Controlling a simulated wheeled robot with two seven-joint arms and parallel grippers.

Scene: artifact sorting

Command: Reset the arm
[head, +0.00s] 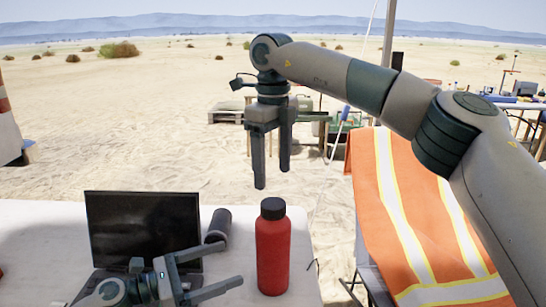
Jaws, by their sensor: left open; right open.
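My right arm reaches in from the right edge and arches over the orange vest. Its gripper (272,177) hangs fingers down, open and empty, in the air above the red bottle (272,252) as seen in the head view. The bottle stands upright with a black cap on the white table. My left gripper (231,264) is low in the picture, fingers pointing right, open and empty. Its fingertips appear just left of the bottle; I cannot tell the exact gap. Most of my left arm is out of view.
A dark laptop (143,228) stands open on the white table (45,225), partly behind my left gripper. A dark cylinder (218,227) lies beside it. An orange vest (412,210) hangs at the right, beneath my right arm. Sand lies beyond the table.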

